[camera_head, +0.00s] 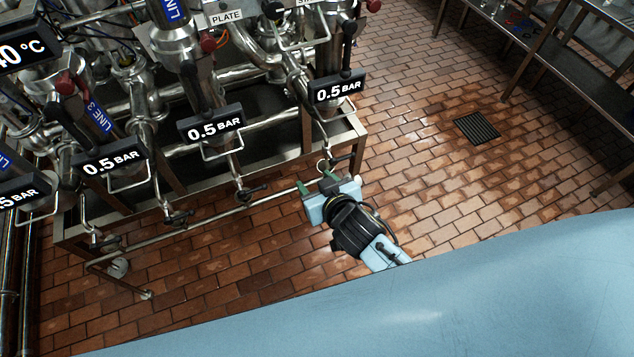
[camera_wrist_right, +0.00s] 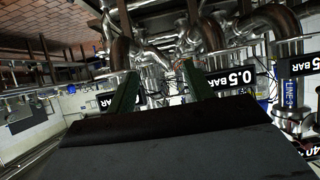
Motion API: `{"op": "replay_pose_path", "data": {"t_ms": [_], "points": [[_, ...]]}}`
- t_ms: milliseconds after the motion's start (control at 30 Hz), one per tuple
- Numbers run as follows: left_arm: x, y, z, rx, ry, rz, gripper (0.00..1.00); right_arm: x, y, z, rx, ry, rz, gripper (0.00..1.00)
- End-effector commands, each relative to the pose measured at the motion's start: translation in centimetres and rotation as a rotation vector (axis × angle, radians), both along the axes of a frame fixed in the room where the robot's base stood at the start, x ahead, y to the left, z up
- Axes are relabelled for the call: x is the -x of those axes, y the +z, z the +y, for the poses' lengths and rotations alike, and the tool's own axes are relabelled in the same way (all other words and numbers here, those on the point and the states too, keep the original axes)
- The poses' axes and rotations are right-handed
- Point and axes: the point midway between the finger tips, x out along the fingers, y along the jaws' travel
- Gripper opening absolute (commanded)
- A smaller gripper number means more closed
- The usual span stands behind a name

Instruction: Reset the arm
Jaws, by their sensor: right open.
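My right gripper (camera_head: 314,184) is in the head view, in front of the right end of the valve rack. Its green fingers are apart and nothing shows between them. In the right wrist view the two green fingers (camera_wrist_right: 158,88) stand apart, with pipes and pressure displays behind them. My left gripper is not in the head view.
The valve matrix (camera_head: 262,150) has several 0.5 BAR displays (camera_head: 212,126) and small black-handled valves (camera_head: 179,217) along its front. A floor drain (camera_head: 477,128) lies to the right. A metal shelf (camera_head: 575,62) stands at the upper right. Tiled floor between is clear.

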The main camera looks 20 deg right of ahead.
Motion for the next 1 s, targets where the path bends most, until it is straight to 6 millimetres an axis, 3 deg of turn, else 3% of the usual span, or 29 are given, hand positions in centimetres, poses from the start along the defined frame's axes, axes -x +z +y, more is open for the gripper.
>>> {"op": "replay_pose_path", "data": {"t_ms": [500, 633, 767, 867, 1000], "points": [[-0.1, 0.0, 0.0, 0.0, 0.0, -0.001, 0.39, 0.0, -0.1, 0.0, 0.0, 0.0, 0.001, 0.52], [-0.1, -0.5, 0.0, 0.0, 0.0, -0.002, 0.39, 0.4, -2.0, -0.3, 0.012, 0.003, 0.029, 0.52], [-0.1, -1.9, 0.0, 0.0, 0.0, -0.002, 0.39, 2.2, -8.4, -1.3, 0.049, 0.016, 0.123, 0.52], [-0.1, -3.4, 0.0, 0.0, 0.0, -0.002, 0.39, 4.9, -15.4, -2.6, 0.084, 0.029, 0.234, 0.52], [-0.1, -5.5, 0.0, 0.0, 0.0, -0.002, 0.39, 10.0, -24.7, -4.9, 0.125, 0.045, 0.393, 0.52]]}}
